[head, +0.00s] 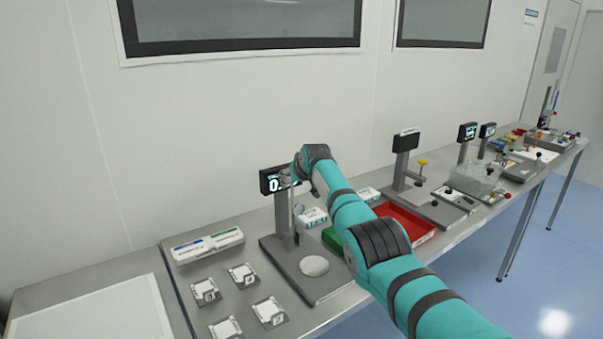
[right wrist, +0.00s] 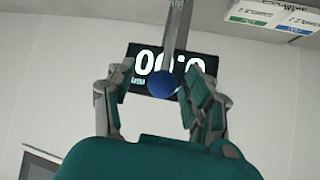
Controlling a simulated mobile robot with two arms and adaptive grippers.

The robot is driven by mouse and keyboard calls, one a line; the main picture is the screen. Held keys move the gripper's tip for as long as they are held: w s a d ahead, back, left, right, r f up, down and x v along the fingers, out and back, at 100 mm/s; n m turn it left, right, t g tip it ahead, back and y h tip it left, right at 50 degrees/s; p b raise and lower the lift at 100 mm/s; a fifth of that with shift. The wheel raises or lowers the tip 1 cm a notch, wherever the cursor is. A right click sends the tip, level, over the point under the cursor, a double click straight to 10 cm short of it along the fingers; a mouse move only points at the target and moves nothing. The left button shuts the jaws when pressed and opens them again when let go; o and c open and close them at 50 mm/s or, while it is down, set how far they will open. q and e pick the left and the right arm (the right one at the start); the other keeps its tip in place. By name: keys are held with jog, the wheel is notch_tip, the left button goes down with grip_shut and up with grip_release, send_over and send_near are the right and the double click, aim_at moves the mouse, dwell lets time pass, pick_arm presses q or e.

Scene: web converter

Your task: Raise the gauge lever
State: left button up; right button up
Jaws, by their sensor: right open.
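The gauge (head: 284,225) is a grey stand with a black display (head: 268,182) at its top and a round pale plate at its foot. A blue ball knob (right wrist: 161,84) on a thin metal rod (right wrist: 178,28) shows in the right wrist view, in front of the lit display (right wrist: 144,62). My right gripper (right wrist: 160,74) is open, with one finger on each side of the knob in that view. I cannot tell whether they touch it. In the head view my right gripper (head: 288,180) is beside the display, partly hidden by my wrist. My left gripper is not in view.
A red tray (head: 418,222) and a green tray (head: 334,239) lie right of the gauge, partly behind my arm. A white labelled box (head: 207,245) and several small numbered card holders (head: 206,291) are on the left. Another stand (head: 403,158) is farther right. The wall is close behind.

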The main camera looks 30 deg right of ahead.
jog(key=v, duration=1.2)
jog(key=shift+d, duration=0.15)
